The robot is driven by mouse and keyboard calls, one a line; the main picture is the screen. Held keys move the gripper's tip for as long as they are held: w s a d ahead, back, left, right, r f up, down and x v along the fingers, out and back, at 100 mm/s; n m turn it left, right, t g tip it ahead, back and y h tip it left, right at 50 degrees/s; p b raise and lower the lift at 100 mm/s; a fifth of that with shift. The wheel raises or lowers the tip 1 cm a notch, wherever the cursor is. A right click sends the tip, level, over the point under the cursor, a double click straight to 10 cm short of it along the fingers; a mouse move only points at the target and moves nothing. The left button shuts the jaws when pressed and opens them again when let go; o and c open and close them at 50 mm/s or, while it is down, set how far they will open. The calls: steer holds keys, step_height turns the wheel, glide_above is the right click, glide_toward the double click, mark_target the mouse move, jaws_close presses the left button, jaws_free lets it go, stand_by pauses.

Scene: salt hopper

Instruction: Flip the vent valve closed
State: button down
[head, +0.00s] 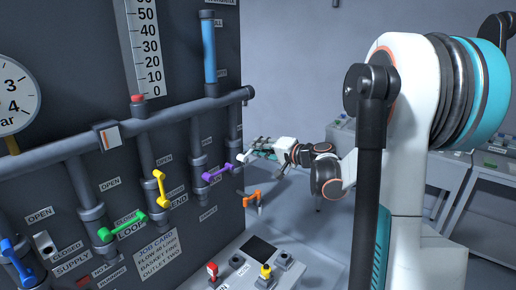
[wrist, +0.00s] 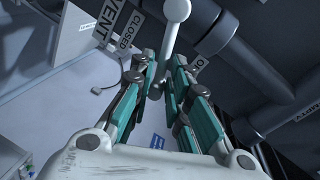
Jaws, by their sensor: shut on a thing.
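The vent valve's white handle (head: 243,156) is at the right end of the dark panel in the head view. In the wrist view the white handle (wrist: 168,38) has a round knob at the top, and its bar runs down between my fingers. My gripper (head: 262,148) reaches it from the right. In the wrist view my gripper (wrist: 160,76) is shut on the handle, with teal-padded fingers on both sides. A VENT label (wrist: 106,20) and a CLOSED label (wrist: 130,31) lie left of the handle. A label right of it is partly hidden by a finger.
A purple handle (head: 216,174), a yellow handle (head: 161,188) and a green handle (head: 122,227) sit left on the same panel. An orange handle (head: 252,199) is just below my gripper. A control console (head: 258,262) with buttons stands below. Grey benches stand behind my arm.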

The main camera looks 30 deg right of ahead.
steer(key=shift+w+d+f+m+y+b, duration=0.15)
steer(key=shift+f+m+y+b, duration=0.2)
steer(key=shift+f+m, duration=0.4)
steer(key=shift+s+d+f+m+y+b, duration=0.15)
steer(key=shift+f+m+b, duration=0.25)
steer(key=shift+m, duration=0.55)
steer(key=c, duration=1.7)
jaws_free()
steer(key=shift+w+f, duration=0.1)
steer(key=v, duration=1.2)
steer(key=shift+r, duration=0.3)
